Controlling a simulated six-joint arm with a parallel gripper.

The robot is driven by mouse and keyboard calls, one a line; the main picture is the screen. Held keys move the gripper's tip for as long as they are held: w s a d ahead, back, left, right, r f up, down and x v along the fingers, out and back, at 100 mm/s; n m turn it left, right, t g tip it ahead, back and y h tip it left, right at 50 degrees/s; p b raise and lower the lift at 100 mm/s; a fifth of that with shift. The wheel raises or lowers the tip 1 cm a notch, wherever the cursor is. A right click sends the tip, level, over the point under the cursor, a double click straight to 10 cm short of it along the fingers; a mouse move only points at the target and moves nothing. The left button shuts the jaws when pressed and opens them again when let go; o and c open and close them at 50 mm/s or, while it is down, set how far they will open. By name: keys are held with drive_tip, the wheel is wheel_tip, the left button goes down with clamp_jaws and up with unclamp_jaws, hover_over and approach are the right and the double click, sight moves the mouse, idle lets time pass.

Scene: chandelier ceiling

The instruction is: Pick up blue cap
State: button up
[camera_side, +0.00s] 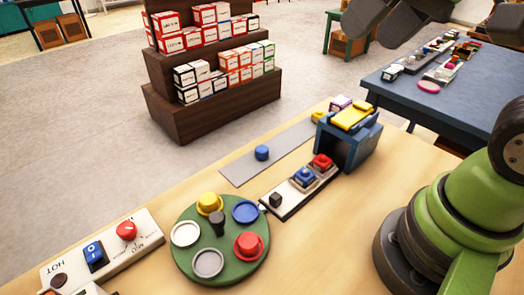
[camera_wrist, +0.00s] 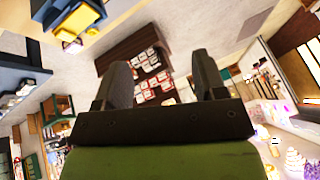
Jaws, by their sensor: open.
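A small blue cap (camera_side: 262,152) stands on a flat grey strip (camera_side: 240,174) on the wooden table in the side view. A round green board (camera_side: 191,266) left of it carries a yellow cap (camera_side: 209,202), a red cap (camera_side: 248,246), a blue disc (camera_side: 245,211) and pale discs around a dark knob. My gripper (camera_wrist: 162,62) shows in the wrist view with its two dark fingers apart and nothing between them. It faces out over the room, away from the cap. Dark parts of my arm show at the top right of the side view.
A blue box with a yellow top (camera_side: 337,153) stands at the strip's far end. A button panel (camera_side: 288,202) lies between box and board. A switch panel (camera_side: 77,267) is at the left. Beyond are a boxed-goods shelf (camera_side: 160,115) and a blue table (camera_side: 405,97).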

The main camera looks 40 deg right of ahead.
drive_tip(key=w+f+n+g, duration=0.1)
drive_tip(key=w+f+g, duration=0.15)
drive_tip(key=w, duration=0.65)
drive_tip(key=n+g+h, duration=0.2)
drive_tip(key=n+g, duration=0.1)
approach(262, 149)
drive_tip(key=f, duration=0.3)
drive_tip(key=shift+w+d+f+g, duration=0.25)
drive_tip(key=shift+w+d+f, duration=0.05)
drive_tip(key=shift+f, duration=0.1)
drive_tip(key=shift+a+f, duration=0.15)
drive_tip(key=shift+f, duration=2.6)
drive_tip(key=c, duration=1)
